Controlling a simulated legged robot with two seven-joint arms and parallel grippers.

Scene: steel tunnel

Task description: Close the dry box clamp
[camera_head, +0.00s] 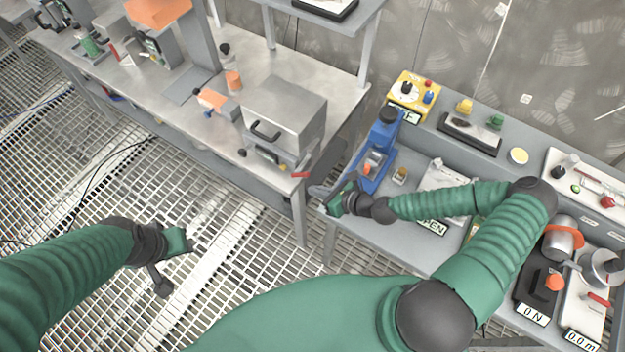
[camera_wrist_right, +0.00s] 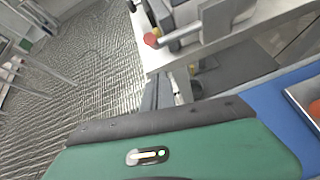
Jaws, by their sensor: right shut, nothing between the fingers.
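The dry box looks to be the grey metal box (camera_head: 285,112) with a dark front handle, at the right end of the left table. A clamp with a red-tipped lever (camera_head: 300,174) sticks out low at its front right. In the right wrist view the red tip (camera_wrist_right: 151,40) shows on a metal rod, beyond my fingers. My right gripper (camera_head: 322,190) is shut and empty, just right of and below the red tip, apart from it. The wrist view shows its fingers (camera_wrist_right: 166,93) together. My left gripper (camera_head: 175,262) hangs over the grating at lower left; its jaws are unclear.
A blue device (camera_head: 378,150) stands on the right bench (camera_head: 405,240), close to my right gripper. A yellow control box (camera_head: 413,93) sits behind it. Orange-topped items (camera_head: 213,98) stand left of the box. A narrow gap separates the two tables. Grating floor (camera_head: 120,190) lies open in front.

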